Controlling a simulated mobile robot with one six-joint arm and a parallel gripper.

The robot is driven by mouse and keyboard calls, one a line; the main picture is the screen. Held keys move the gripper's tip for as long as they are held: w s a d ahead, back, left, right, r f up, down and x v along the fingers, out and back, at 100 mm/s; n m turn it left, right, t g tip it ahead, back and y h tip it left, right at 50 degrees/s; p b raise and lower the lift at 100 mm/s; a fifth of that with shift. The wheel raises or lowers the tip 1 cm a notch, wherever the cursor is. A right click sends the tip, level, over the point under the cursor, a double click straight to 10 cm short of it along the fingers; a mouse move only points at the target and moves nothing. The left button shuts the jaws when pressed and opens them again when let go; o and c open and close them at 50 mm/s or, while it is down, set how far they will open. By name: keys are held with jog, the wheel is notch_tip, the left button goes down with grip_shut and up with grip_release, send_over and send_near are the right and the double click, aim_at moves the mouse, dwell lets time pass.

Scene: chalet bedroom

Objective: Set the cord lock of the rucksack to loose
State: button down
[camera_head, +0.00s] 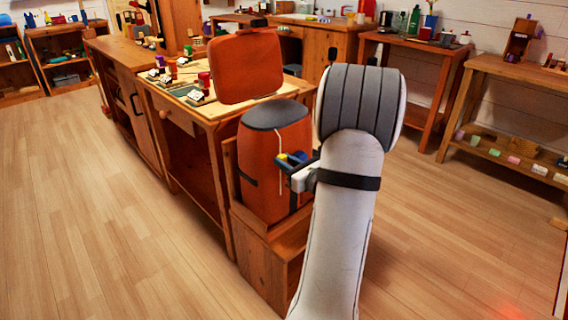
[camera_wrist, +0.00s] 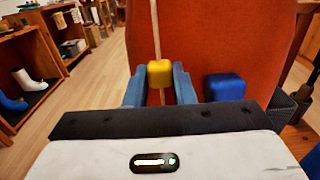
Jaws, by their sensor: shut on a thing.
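The rucksack (camera_head: 270,172) is orange with a grey top. It stands upright on a low wooden stand, and its orange front fills the back of the wrist view (camera_wrist: 215,45). The yellow cord lock (camera_wrist: 159,72) sits on a pale vertical cord (camera_wrist: 156,25) in front of that orange face. My gripper (camera_head: 287,166) reaches the rucksack's right side in the head view. Its two blue fingers (camera_wrist: 159,84) are shut on the yellow cord lock, one on each side. A dark blue block (camera_wrist: 225,87) sits right of the fingers, against the rucksack, apart from them.
A wooden table (camera_head: 215,110) with small items and an upright orange panel (camera_head: 246,66) stands behind the rucksack. The low wooden stand (camera_head: 262,262) is below it. Shelves line the walls. The floor (camera_head: 100,220) at left is clear.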

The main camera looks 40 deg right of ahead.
notch_tip(320, 180, down, 10)
jog(key=b, duration=0.6)
jog(key=shift+r, duration=0.2)
jog(key=c, duration=1.2)
grip_release()
jog(key=shift+s, duration=0.1)
jog(key=s+p, duration=0.2)
jog(key=s, duration=0.5)
jog(key=shift+s+d, duration=0.25)
jog(key=shift+s, duration=0.1)
